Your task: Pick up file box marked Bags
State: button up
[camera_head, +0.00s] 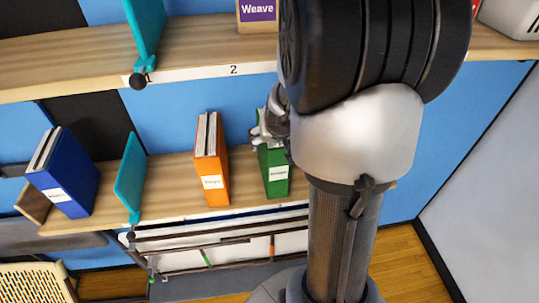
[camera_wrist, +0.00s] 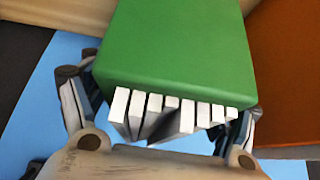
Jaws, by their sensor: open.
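A green file box (camera_head: 277,178) stands upright on the lower shelf, with a white label too small to read. My gripper (camera_head: 268,128) is at its upper part in the head view, and my arm hides some of the box's right side. In the wrist view, the green box (camera_wrist: 180,50) lies between the open fingers of my gripper (camera_wrist: 160,118), with white page edges toward the palm. I cannot tell whether the fingers touch it. An orange file box (camera_head: 212,165) and a blue file box (camera_head: 68,178) stand further left; their labels are unreadable.
A teal divider (camera_head: 130,178) stands between the blue and orange boxes on the lower shelf (camera_head: 165,190). The upper shelf (camera_head: 190,50) holds a box marked Weave (camera_head: 257,12) and another teal divider (camera_head: 146,30). A woven basket (camera_head: 35,283) is at lower left.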

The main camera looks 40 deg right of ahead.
jog(key=shift+c, duration=0.6)
jog(key=shift+f, duration=0.15)
grip_shut()
dwell(0.4)
